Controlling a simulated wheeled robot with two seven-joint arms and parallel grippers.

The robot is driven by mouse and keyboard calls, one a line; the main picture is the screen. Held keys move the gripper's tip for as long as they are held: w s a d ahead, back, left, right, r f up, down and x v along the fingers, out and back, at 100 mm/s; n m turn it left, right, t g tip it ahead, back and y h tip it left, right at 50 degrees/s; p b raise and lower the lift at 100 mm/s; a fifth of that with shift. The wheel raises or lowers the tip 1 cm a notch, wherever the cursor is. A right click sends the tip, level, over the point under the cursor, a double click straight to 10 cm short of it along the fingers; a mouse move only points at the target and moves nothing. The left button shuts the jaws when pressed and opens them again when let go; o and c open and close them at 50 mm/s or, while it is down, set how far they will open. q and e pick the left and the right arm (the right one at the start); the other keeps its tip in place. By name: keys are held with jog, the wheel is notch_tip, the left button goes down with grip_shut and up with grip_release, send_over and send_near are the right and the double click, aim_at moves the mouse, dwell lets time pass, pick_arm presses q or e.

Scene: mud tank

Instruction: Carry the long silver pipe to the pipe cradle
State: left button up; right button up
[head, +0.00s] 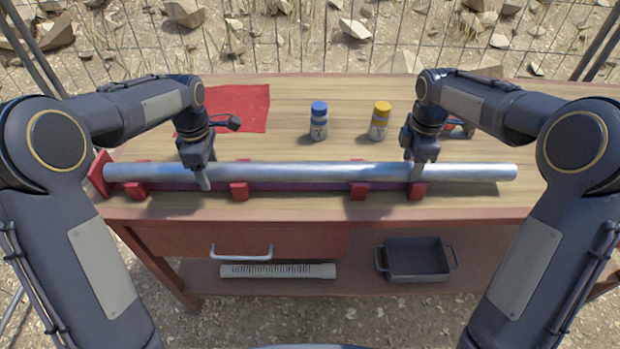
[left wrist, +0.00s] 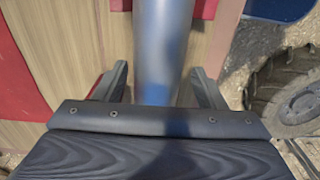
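The long silver pipe (head: 300,172) lies level, left to right, along the red pipe cradle (head: 240,191) near the table's front edge. Its left end is close to the cradle's red end plate (head: 99,175); its right end reaches past the last red support. It looks seated in the supports, though their contact is partly hidden. My left gripper (head: 203,180) is astride the pipe's left part. In the left wrist view its fingers stand either side of the pipe (left wrist: 163,50), with a gap showing on the left. My right gripper (head: 418,170) is at the pipe's right part; its finger spacing is hidden.
Behind the pipe stand a blue-capped bottle (head: 319,122) and a yellow-capped bottle (head: 379,122). A red cloth (head: 250,110) lies at the back left. Below are a drawer (head: 200,240) and a lower shelf with a grey tray (head: 416,260).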

pick_arm(q)
jog(key=shift+f, duration=0.15)
pick_arm(e)
jog(key=shift+s+f+g, duration=0.15)
jog(key=shift+s+f, duration=0.15)
jog(key=shift+f, duration=0.2)
jog(key=shift+s+f+g, duration=0.15)
jog(key=shift+s+f, duration=0.1)
jog(key=shift+f, duration=0.2)
pick_arm(q)
notch_tip(320, 180, up, 8)
jog(key=shift+s+a, duration=0.1)
pick_arm(e)
jog(key=r, duration=0.9)
jog(key=shift+w+r, duration=0.1)
jog(key=shift+w, duration=0.25)
jog(key=shift+r, duration=0.35)
